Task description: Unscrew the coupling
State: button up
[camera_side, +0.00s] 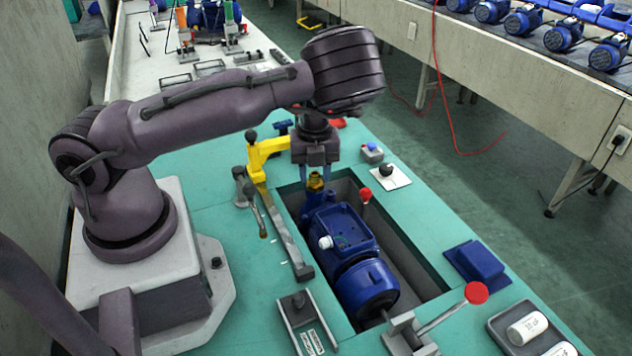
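The blue pump (345,240) lies in a rectangular recess in the green bench top. The fitting's top sits between the fingertips. At this size I cannot tell whether the fingers touch it or stand apart from it.
A yellow clamp (262,158) stands close left of my gripper. Red-knobbed levers (476,293) rise beside and in front of the pump. A blue block (475,262) and a tray (535,330) with white cylinders lie at right. The green top left of the recess is partly clear.

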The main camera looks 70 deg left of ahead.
jog(key=shift+r, duration=2.1)
jog(key=shift+r, duration=0.55)
notch_tip(320, 180, up, 6)
jog(key=s+a+f+m+g+h, duration=0.1)
jog(key=s+f+m+g+h, duration=0.3)
jog(key=m, duration=1)
jog(key=w+d+r+m+t+y, duration=0.1)
jog(key=w+r+m+t+y, duration=0.35)
jog(key=m, duration=0.95)
jog(key=shift+g+h, duration=0.25)
jog(key=f, duration=0.4)
jog(key=shift+s+f, duration=0.15)
jog(key=shift+s, duration=0.1)
jog(key=shift+f, duration=4)
